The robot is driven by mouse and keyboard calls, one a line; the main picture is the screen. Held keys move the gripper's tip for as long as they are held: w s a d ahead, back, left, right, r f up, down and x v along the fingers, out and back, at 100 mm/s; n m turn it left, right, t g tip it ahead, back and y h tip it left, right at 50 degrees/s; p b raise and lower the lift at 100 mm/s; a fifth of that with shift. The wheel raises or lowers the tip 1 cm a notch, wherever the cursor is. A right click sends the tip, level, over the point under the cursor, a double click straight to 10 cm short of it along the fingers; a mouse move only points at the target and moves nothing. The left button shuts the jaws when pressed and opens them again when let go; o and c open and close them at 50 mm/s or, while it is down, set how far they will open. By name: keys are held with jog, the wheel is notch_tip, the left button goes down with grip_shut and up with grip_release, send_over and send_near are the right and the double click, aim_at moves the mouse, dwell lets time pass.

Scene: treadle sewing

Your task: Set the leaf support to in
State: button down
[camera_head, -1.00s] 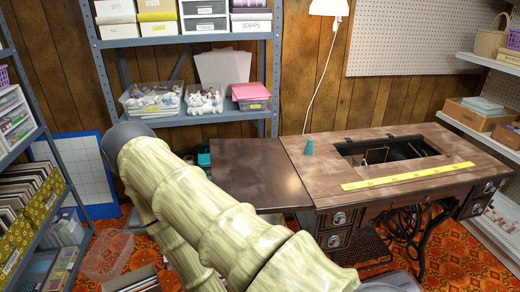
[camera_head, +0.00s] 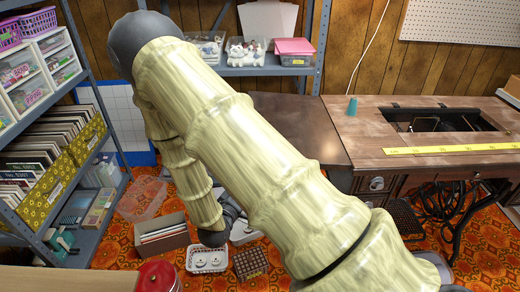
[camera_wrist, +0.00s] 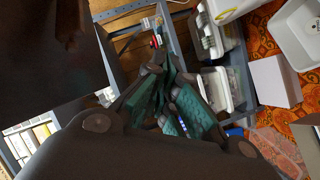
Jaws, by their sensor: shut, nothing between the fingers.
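The sewing table (camera_head: 365,140) stands at the right, with its dark leaf (camera_head: 295,122) out flat on its left side. My arm crosses in front of the leaf and hides part of it. The leaf support is not visible in the head view; the underside of the leaf is hidden there. In the wrist view my gripper (camera_wrist: 166,78) is shut and empty, its teal finger pads close together. A dark brown surface (camera_wrist: 45,50) fills the upper left of the wrist view; I cannot tell whether it is the leaf's underside.
A grey shelf unit (camera_head: 112,128) with files and drawers stands at the left. On the orange carpet are a cardboard box (camera_head: 162,236), a white basket (camera_head: 207,260) and a brown crate (camera_head: 250,263). A yellow tape (camera_head: 455,148) and a teal cone (camera_head: 352,108) lie on the tabletop.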

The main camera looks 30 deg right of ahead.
notch_tip(320, 180, up, 10)
jog(key=w+m+g+h+b, duration=0.1)
jog(key=m+g+h, duration=0.1)
jog(key=h, duration=0.4)
jog(key=b+x, duration=0.2)
jog(key=x, duration=0.7)
jog(key=shift+w+d+r, duration=0.2)
jog(key=shift+w+r, duration=0.05)
